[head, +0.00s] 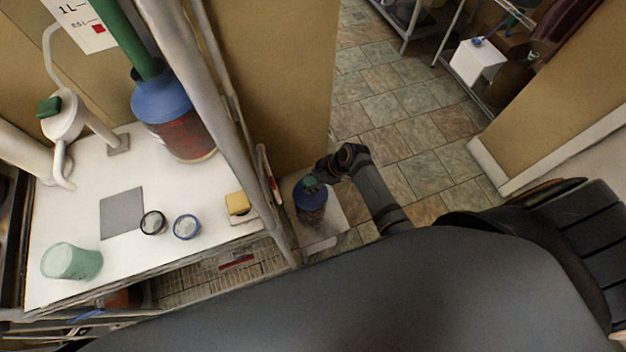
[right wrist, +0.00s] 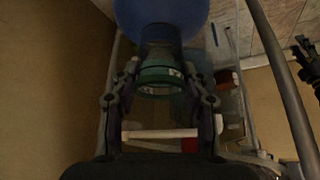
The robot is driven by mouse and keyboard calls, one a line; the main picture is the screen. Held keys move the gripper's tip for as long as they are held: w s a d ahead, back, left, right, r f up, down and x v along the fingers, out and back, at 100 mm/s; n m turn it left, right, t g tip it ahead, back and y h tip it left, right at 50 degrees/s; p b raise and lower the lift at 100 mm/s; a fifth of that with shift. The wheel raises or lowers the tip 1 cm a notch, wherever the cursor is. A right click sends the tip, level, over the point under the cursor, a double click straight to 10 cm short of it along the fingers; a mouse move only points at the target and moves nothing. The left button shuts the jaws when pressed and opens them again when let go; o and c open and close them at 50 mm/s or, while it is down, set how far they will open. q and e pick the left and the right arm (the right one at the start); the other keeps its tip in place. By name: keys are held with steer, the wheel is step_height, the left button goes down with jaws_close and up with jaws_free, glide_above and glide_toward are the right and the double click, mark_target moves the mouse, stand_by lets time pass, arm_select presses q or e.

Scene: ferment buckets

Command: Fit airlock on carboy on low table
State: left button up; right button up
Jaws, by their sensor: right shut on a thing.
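The carboy (head: 312,207), dark with a blue shoulder, stands upright on the low table (head: 326,236) in the head view. A green piece, which I take for the airlock (head: 310,183), shows at its top. My right gripper (head: 322,172) reaches in from the right at that height. In the right wrist view the gripper's fingers (right wrist: 161,98) are on both sides of the green airlock (right wrist: 160,76), shut on it. The dark neck and blue dome of the carboy (right wrist: 160,14) lie just beyond. I cannot tell whether the airlock is seated. My left gripper is not in view.
The white worktop (head: 85,210) at left holds a larger blue-topped carboy (head: 163,98), a green cup (head: 70,261), two small rings and a yellow block (head: 237,204). A grey post stands left of the low table.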

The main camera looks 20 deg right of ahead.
steer(key=shift+f, duration=0.1)
stand_by(0.3)
steer(key=o, duration=1.3)
steer(key=shift+o, duration=0.5)
steer(key=o, duration=0.5)
step_height(320, 180, up, 7)
steer(key=p, duration=0.7)
